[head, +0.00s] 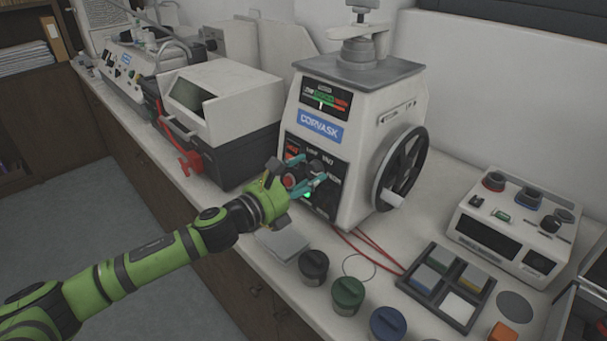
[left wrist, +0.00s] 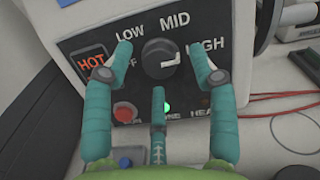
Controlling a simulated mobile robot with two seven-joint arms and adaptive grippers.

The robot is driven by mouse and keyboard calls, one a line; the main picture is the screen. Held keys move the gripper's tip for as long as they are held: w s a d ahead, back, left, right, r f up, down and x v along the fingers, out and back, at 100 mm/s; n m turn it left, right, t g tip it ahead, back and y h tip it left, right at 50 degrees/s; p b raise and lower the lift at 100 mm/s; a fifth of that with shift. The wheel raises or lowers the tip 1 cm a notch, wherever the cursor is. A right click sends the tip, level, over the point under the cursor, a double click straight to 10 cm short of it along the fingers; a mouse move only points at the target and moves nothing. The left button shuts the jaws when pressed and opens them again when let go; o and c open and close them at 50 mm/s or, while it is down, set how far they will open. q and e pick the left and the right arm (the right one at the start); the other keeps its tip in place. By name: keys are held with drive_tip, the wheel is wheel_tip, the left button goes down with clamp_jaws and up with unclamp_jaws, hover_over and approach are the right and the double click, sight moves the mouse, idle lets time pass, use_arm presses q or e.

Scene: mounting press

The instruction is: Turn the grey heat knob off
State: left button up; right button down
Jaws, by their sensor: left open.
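The grey heat knob (left wrist: 159,55) is on the dark front panel of the white mounting press (head: 349,190). Its white mark points right, toward HIGH; the labels LOW and MID are above it and OFF is partly hidden at left. My left gripper (head: 303,181) is in front of the panel. In the left wrist view its teal fingers (left wrist: 160,62) are open, one on each side of the knob, with a third finger below. Gaps show between fingers and knob; I cannot tell how near the tips are in depth. My right gripper is not in view.
A lit HOT sign (left wrist: 92,64), a red button (left wrist: 125,112) and a green light (left wrist: 167,107) are near the knob. A black handwheel (head: 402,165) is on the press's right side. Lidded jars (head: 348,294) and a sample tray (head: 446,286) stand in front.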

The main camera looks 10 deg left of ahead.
use_arm(q)
drive_tip(key=c, duration=1.1)
